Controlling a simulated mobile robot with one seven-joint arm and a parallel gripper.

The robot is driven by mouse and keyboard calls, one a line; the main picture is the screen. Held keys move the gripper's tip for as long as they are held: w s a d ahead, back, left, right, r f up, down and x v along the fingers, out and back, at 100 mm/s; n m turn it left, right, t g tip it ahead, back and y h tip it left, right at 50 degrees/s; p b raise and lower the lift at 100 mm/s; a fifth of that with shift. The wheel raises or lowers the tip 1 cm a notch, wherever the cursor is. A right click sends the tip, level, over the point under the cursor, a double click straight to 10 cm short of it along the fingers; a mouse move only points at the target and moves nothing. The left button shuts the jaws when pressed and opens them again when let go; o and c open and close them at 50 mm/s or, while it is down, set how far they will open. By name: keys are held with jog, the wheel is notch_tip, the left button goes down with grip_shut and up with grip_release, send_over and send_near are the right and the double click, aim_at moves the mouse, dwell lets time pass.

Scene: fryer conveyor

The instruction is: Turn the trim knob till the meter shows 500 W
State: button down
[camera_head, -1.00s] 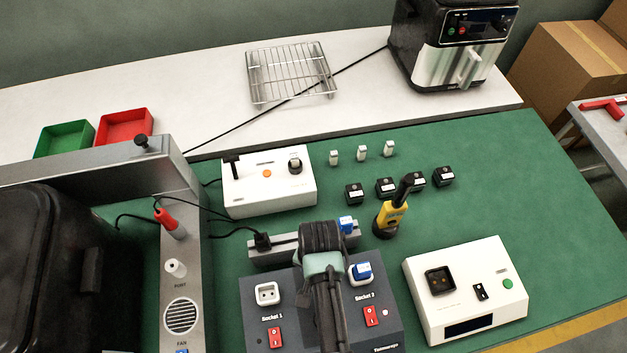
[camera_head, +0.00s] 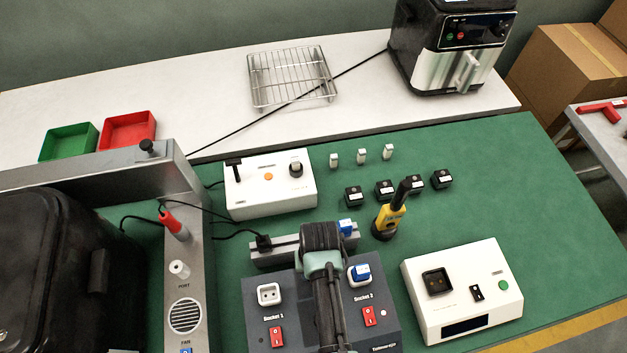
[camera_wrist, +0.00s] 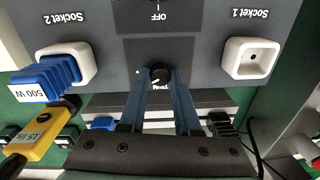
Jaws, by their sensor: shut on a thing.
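The dark grey socket panel (camera_head: 268,330) stands at the front of the green bench, with Socket 1 (camera_wrist: 249,57) and Socket 2 (camera_wrist: 78,62). The round black trim knob (camera_wrist: 160,76) sits between the sockets in the wrist view. My gripper (camera_wrist: 159,73) is shut on it, one finger at each side. In the head view my arm hides the knob. A blue plug marked 500 W (camera_wrist: 46,82) is in Socket 2; it also shows in the head view (camera_head: 361,273). I cannot read any watt figure on a meter.
A yellow tool (camera_head: 390,222) stands right of my arm. A white box with a dark display (camera_head: 468,326) is at the right, and a white control box (camera_head: 268,195) is behind. Several small black blocks (camera_head: 385,190) lie nearby. Free bench lies at far right.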

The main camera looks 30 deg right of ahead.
jog(key=c, duration=0.6)
grip_release()
jog(key=shift+r, duration=0.1)
jog(key=r, duration=0.4)
jog(key=r+b, duration=0.1)
jog(key=r, duration=0.7)
jog(key=shift+s+d+r, duration=0.15)
jog(key=shift+d+r, duration=0.1)
jog(key=shift+r, duration=0.15)
